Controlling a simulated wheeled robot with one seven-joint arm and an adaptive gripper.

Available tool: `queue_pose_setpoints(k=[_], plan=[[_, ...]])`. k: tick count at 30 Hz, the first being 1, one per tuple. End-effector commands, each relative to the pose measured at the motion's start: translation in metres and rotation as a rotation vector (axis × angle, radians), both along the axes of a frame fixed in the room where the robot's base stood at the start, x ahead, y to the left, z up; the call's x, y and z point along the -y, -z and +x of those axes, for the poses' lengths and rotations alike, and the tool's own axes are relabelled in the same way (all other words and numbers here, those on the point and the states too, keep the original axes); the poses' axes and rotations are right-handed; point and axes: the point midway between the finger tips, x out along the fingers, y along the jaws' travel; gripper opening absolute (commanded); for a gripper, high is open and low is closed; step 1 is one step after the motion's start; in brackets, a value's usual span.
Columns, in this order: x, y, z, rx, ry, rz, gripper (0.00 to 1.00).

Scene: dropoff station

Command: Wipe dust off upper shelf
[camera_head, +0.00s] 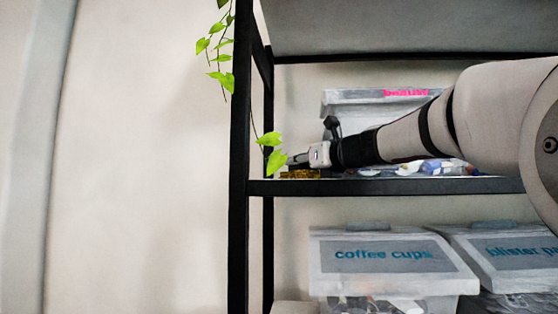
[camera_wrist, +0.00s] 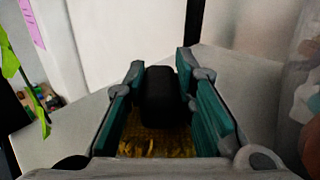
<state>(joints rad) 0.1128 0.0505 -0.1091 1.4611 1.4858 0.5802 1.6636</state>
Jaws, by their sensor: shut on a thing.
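My gripper (camera_head: 300,159) reaches in from the right over the upper shelf (camera_head: 390,186), near its left end. It is shut on a brush-like duster with a black handle (camera_wrist: 160,97) and a yellow, rough underside. In the wrist view the handle sits between my two teal-lined fingers (camera_wrist: 163,85). In the head view the yellow part (camera_head: 300,174) is low at the shelf surface; whether it presses on it is hard to tell. The pale shelf top also shows in the wrist view (camera_wrist: 240,90). I cannot make out dust on it.
A lidded box with a pink label (camera_head: 405,93) stands on the upper shelf behind my arm, with bagged items near it. A black post (camera_head: 240,150) and hanging green leaves (camera_head: 275,160) are close to my gripper. Below are a "coffee cups" box (camera_head: 390,255) and another labelled box (camera_head: 510,250).

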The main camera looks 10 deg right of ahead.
Motion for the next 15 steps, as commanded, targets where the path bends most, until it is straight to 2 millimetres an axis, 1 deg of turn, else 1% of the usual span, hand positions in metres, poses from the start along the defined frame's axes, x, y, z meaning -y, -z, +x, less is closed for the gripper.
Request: queue_pose_setpoints(k=[2, 5, 8, 15], plan=[[0.002, 0.002, 0.004, -0.003, 0.001, 0.0, 0.02], [0.002, 0.001, 0.004, -0.003, 0.001, 0.0, 0.02], [0.001, 0.001, 0.001, -0.002, 0.001, 0.0, 0.02], [-0.004, -0.001, -0.013, -0.002, 0.0, 0.0, 0.02]])
